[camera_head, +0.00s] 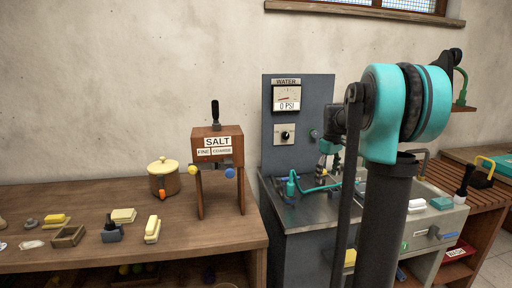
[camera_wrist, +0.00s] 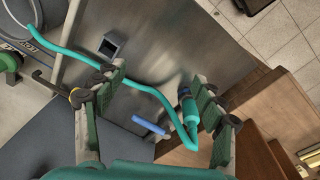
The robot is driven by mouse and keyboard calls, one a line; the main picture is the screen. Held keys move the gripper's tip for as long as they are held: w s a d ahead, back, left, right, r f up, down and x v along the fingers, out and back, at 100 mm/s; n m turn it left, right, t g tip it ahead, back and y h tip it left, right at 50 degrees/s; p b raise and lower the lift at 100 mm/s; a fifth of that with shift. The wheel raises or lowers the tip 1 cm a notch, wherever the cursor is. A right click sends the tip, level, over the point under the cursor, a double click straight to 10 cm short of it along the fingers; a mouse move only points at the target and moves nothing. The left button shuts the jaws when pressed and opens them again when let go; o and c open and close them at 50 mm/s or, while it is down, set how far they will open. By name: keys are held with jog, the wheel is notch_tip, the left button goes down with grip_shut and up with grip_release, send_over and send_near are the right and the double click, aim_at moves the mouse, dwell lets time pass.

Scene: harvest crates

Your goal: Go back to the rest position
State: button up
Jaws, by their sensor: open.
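My gripper (camera_wrist: 152,98) is open in the wrist view, its two green-padded fingers wide apart. It is above a steel worktop (camera_wrist: 150,60). A teal hose (camera_wrist: 135,85) runs across the view below the fingers. A teal nozzle (camera_wrist: 188,108) shows close to the right finger; I cannot tell whether they touch. A blue handle-like piece (camera_wrist: 150,127) lies between the fingers, lower down. In the head view my teal and black arm stands in front of the steel counter (camera_head: 310,222) and hides part of it. The hose also shows there (camera_head: 318,189).
A grey water panel (camera_head: 298,140) with a gauge stands behind the counter. At left, a wooden table (camera_head: 110,252) holds a salt dispenser (camera_head: 217,143), a lidded pot (camera_head: 164,182) and several small items. A slatted bench (camera_head: 460,190) stands at right. Wooden steps (camera_wrist: 245,130) show below right in the wrist view.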

jog(key=s+a+f+m+t, duration=0.1)
jog(key=s+a+f+m, duration=0.1)
jog(key=s+f, duration=0.4)
jog(key=s+a+f+m+t, duration=0.1)
jog(key=s+a+f, duration=0.3)
jog(key=s, duration=1)
jog(key=s+a+f+m+t, duration=0.1)
jog(key=s+a+f+m, duration=0.2)
jog(key=s+f, duration=0.5)
jog(key=shift+s+m, duration=0.5)
jog(key=shift+s, duration=0.45)
jog(key=shift+d, duration=0.1)
